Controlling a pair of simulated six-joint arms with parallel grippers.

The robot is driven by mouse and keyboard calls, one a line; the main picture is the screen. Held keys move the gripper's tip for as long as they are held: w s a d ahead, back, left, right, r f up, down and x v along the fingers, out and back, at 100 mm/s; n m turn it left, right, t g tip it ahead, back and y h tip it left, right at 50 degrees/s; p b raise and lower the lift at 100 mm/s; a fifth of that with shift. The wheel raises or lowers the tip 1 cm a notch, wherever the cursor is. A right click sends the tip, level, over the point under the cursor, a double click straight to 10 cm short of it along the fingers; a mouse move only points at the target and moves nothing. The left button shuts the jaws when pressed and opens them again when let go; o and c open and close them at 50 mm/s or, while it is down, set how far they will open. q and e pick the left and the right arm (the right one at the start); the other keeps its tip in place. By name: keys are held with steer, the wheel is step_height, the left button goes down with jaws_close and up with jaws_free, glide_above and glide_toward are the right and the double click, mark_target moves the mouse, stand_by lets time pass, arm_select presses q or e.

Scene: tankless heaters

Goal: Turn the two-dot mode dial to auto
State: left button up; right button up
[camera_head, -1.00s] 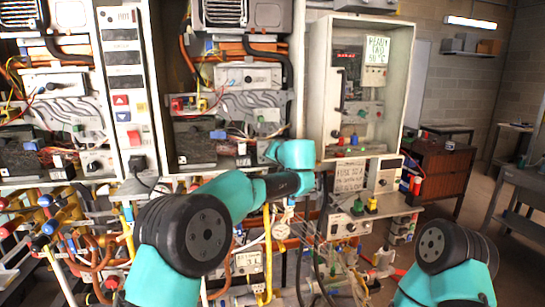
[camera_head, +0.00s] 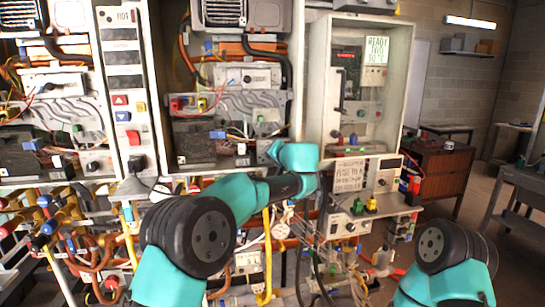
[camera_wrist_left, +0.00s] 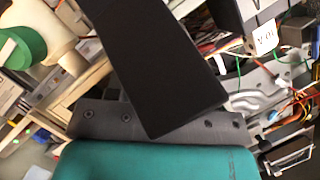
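Several dials show in the head view: one on the white box inside the middle cabinet (camera_head: 248,79), one on the white panel under the right cabinet (camera_head: 383,182), and one on the small box below it (camera_head: 335,228). Dot marks are too small to read, so I cannot tell which is the two-dot mode dial. My left arm reaches to the front of the middle cabinet, and its gripper is not clearly seen there. In the left wrist view my left gripper (camera_wrist_left: 155,70) shows as a large black finger over a grey body; its opening is hidden. My right gripper is out of view.
A tall panel with buttons (camera_head: 121,100) stands left of the middle cabinet. The right cabinet (camera_head: 318,90) is open-fronted, with a paper sign (camera_head: 376,50). Pipes and valves (camera_head: 60,225) crowd the lower left. Floor is clear at the far right.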

arm_select(q)
steer(key=shift+o, duration=0.7)
steer(key=shift+f, duration=0.1)
